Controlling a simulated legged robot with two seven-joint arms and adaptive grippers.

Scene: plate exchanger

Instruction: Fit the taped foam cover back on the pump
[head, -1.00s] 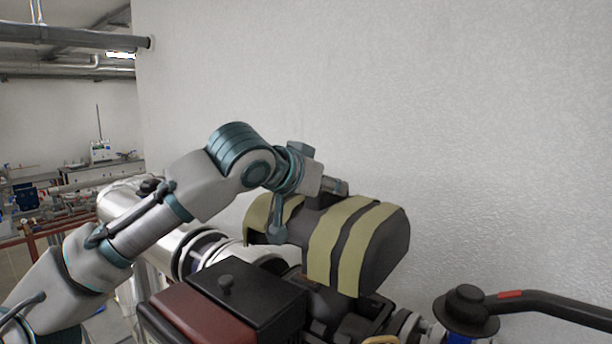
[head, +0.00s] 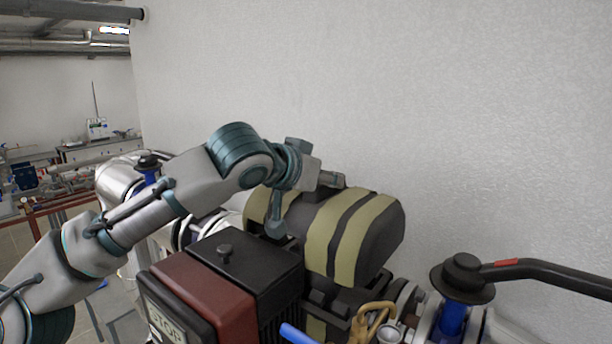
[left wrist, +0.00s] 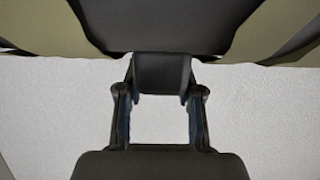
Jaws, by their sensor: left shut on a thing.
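The foam cover (head: 322,222) is a dark rounded shell with wide yellow-olive tape bands. In the head view it sits over the pump area, behind the black and red box. My left gripper (head: 325,181) is at the top of the cover, shut on its dark handle. In the left wrist view the gripper (left wrist: 160,110) has its fingers on either side of a dark block, with the taped cover (left wrist: 240,30) along the top edge. The pump is mostly hidden under the cover and behind the box, so I cannot tell how fully the cover is seated. My right gripper does not show.
A black and red box (head: 205,295) with a STOP label stands in front. A black valve lever (head: 545,278) on a blue stem extends at right. A brass padlock (head: 372,318) hangs near the bottom. A white wall (head: 450,120) is close behind.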

